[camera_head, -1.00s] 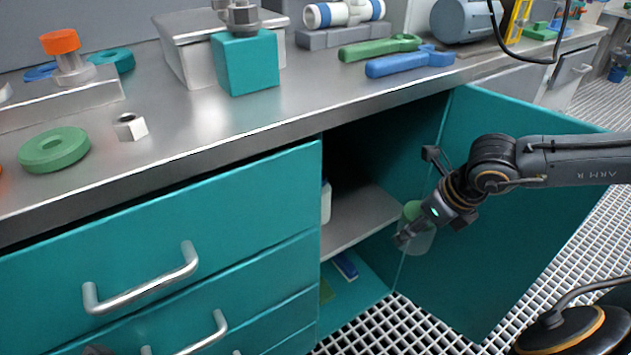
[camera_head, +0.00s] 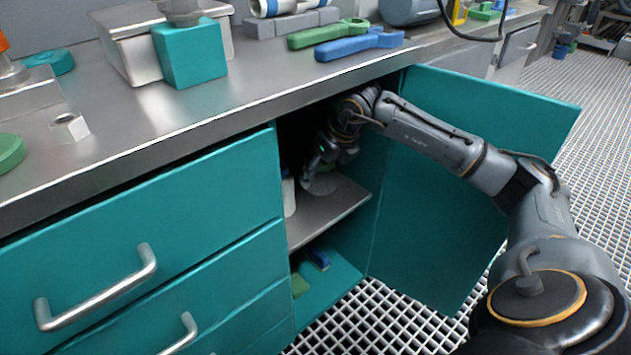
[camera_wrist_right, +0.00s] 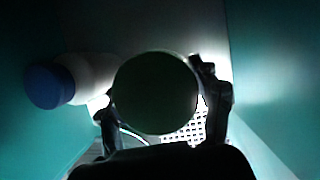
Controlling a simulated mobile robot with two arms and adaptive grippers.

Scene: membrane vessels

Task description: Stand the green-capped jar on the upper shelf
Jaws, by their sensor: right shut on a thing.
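My right gripper (camera_head: 322,172) is inside the open cabinet, above the upper shelf (camera_head: 338,212), shut on the green-capped jar (camera_head: 320,185). In the head view the jar's pale body shows below the gripper, and its cap is mostly hidden by the gripper. In the right wrist view the jar's round cap (camera_wrist_right: 155,93) looks dark, with the fingers of the right gripper (camera_wrist_right: 160,112) on both sides. The jar looks about upright. I cannot tell whether its base touches the shelf. My left gripper is not in view.
A white bottle (camera_head: 288,195) stands at the shelf's left side; its blue cap (camera_wrist_right: 48,86) shows in the wrist view. The teal door (camera_head: 440,200) is open to the right. The worktop (camera_head: 235,105) edge lies above. A blue item (camera_head: 317,258) lies on the lower level.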

